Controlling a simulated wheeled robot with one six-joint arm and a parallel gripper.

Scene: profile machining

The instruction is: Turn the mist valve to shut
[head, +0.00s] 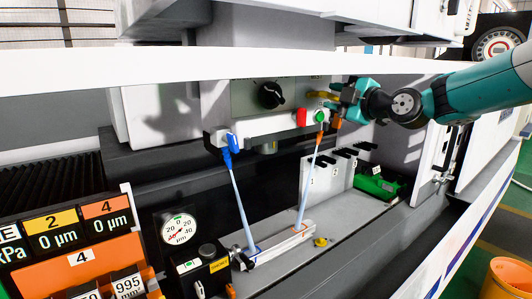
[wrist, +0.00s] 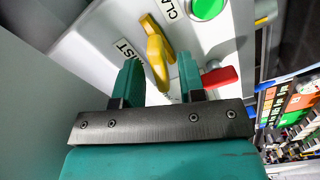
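The mist valve's yellow handle (wrist: 158,55) is in the upper middle of the wrist view, beside a label whose visible part ends in "IST". In the head view, the yellow handle (head: 322,95) shows on the panel just left of my gripper (head: 340,103). In the wrist view, my gripper's (wrist: 160,78) two green fingers stand apart, one on each side of the handle's lower end. Small gaps seem to show between handle and fingers, so it looks open around the handle. The handle's far end is partly hidden between the fingers.
A green button (wrist: 208,8) sits above right of the handle, and a red lever (wrist: 220,77) lies close to the right finger. In the head view, a black knob (head: 271,95) is on the panel to the left. Below are a dial gauge (head: 179,228) and a green tray (head: 375,186).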

